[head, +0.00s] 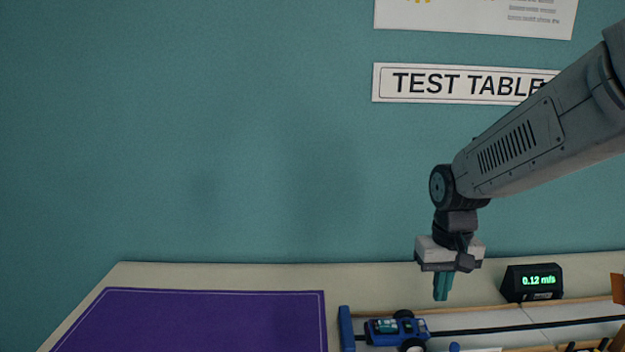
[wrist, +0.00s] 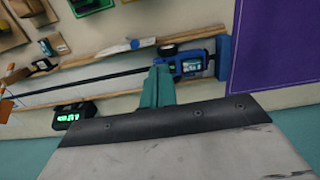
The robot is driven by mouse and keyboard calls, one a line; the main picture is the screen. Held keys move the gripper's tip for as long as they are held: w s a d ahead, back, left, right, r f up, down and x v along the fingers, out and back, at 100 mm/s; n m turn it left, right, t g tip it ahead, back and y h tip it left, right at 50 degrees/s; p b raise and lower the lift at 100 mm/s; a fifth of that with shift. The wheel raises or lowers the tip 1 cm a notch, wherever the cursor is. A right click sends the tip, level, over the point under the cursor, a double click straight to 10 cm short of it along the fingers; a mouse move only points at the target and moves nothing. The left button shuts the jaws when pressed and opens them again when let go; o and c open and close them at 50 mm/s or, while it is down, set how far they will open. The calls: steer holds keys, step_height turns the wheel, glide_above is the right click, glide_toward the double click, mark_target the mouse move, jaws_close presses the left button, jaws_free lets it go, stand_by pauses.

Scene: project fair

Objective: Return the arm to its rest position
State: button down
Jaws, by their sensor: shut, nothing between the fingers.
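My gripper (head: 441,287) hangs from my arm, pointing down above the back part of the table. Its teal fingers are together with nothing between them; they also show in the wrist view (wrist: 157,88). A blue toy car (head: 397,329) stands on the pale track (head: 480,320), at the track's left end by a blue end block (head: 346,328). In the head view the fingers are above and to the right of the car, apart from it. In the wrist view the car (wrist: 190,64) appears just right of the fingertips.
A black display (head: 532,283) reading 0.12 m/s stands behind the track on the right. A bare purple mat (head: 190,322) covers the left of the table. Several small parts lie at the front right edge. The wall behind carries a "TEST TABLE" sign (head: 450,84).

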steer(key=s+r+t, duration=0.1)
steer(key=s+r, duration=0.3)
steer(key=s, duration=0.7)
steer(key=s+d+r, duration=0.1)
steer(key=s+r, duration=0.4)
steer(key=s, duration=0.6)
steer(key=shift+d+t, duration=0.25)
steer(key=shift+t, duration=0.15)
